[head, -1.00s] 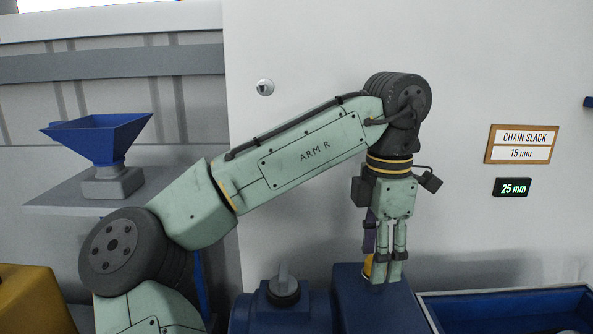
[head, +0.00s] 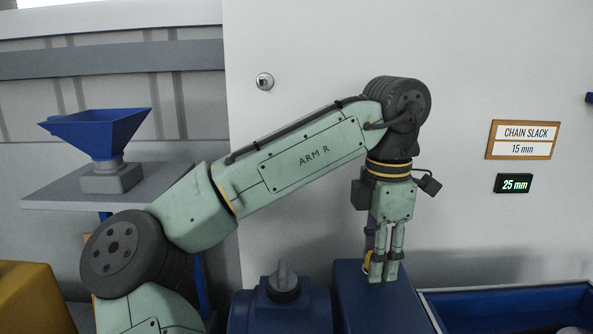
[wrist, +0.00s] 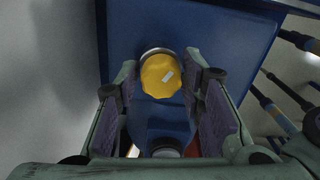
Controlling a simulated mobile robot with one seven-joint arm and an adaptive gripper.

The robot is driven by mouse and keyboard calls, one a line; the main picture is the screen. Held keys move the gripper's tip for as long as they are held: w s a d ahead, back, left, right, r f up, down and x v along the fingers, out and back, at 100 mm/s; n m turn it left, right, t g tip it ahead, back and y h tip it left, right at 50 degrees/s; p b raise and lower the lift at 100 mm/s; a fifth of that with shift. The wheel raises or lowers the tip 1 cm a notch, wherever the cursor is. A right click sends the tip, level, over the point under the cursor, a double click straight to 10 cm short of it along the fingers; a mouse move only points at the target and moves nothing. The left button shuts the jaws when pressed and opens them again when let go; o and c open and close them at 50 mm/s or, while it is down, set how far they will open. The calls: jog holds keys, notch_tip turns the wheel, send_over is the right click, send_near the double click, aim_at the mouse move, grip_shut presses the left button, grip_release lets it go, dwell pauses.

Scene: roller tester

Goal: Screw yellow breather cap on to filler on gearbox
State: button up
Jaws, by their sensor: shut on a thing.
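The yellow breather cap (wrist: 160,75) is between my gripper's fingers in the wrist view. A small strip of yellow also shows beside the fingers in the head view (head: 367,267). My gripper (head: 384,275) points straight down and is shut on the cap. The cap sits over a silver ring (wrist: 155,51), seen at its far edge, on the blue gearbox (head: 356,300). The filler under the cap is mostly hidden, so I cannot tell how far the threads are engaged.
A blue housing with a grey-black knob (head: 283,280) stands left of the gearbox. A blue tray (head: 480,297) lies at the right, holding a dim round part. A blue funnel (head: 98,132) stands on a shelf at the left. The wall behind my gripper is clear.

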grip_shut()
jog(key=o, duration=1.2)
grip_release()
jog(key=shift+m, duration=0.3)
notch_tip(320, 180, up, 2)
jog(key=shift+r+p, duration=0.15)
jog(key=shift+p, duration=0.8)
jog(key=shift+r, duration=1.85)
